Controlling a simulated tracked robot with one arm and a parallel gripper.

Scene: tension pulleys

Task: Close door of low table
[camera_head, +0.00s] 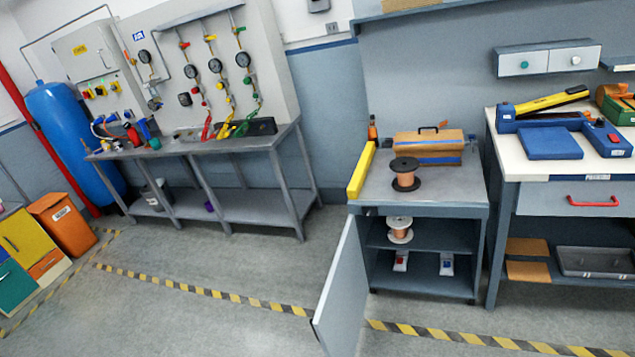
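The low table (390,190) is a grey cabinet against the wall, right of centre. Its light grey door (345,290) is hinged on the left side and stands wide open, swung out toward the camera. The open front shows a shelf with a white spool (399,229) above two small items with red and blue marks on the cabinet floor. The door's lower end reaches the bottom edge of the picture. My gripper is not in view.
A copper spool (405,174), a brown case (428,147) and a yellow bar (361,171) rest on the low table. A white-topped workbench (520,170) with a red-handled drawer stands to the right. A long metal bench (235,140) stands left. Floor in front is open, with yellow-black tape (205,291).

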